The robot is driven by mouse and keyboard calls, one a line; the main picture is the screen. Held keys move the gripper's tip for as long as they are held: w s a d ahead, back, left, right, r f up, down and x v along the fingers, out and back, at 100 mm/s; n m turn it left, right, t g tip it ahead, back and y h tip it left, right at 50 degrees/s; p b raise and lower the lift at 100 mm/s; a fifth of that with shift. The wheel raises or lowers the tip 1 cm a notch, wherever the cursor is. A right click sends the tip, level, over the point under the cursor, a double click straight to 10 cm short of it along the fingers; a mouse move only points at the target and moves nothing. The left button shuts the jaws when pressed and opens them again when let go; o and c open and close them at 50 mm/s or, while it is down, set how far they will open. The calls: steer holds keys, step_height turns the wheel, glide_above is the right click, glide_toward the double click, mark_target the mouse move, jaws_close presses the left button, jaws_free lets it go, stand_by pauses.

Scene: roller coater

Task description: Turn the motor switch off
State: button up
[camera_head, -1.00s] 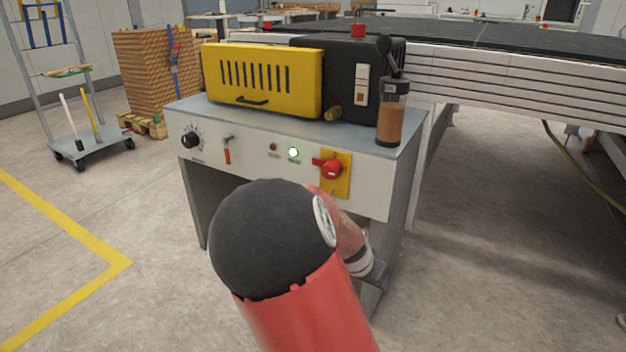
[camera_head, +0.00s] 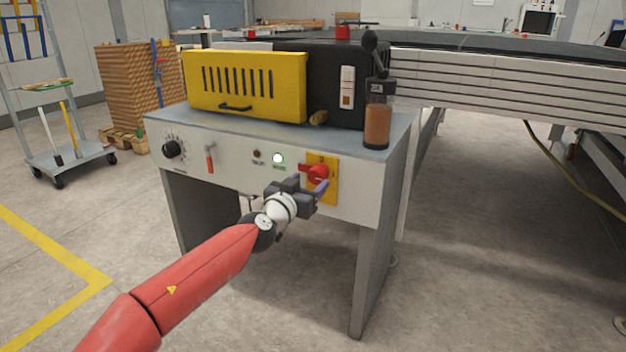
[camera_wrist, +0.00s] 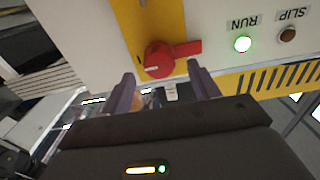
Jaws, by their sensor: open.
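The motor switch is a red rotary knob (camera_head: 317,174) on a yellow plate (camera_head: 329,190), on the right part of the white front panel. Its handle points left in the head view, level with the panel. The knob also shows in the wrist view (camera_wrist: 160,58), its handle pointing right toward the lamps. My gripper (camera_head: 321,190) is right in front of the plate, just below the knob. In the wrist view its two fingers (camera_wrist: 163,80) are apart, with the knob just beyond and between them. I cannot tell whether a finger touches it.
The green RUN lamp (camera_head: 278,158) is lit; the SLIP lamp (camera_head: 257,154) beside it is dark. A small red lever (camera_head: 210,159) and a black dial (camera_head: 172,149) sit further left. A brown-filled bottle (camera_head: 377,125) stands on the cabinet's right edge. The floor in front is open.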

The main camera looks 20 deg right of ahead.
mark_target(315, 178)
steer(key=shift+x, duration=1.85)
steer(key=c, duration=1)
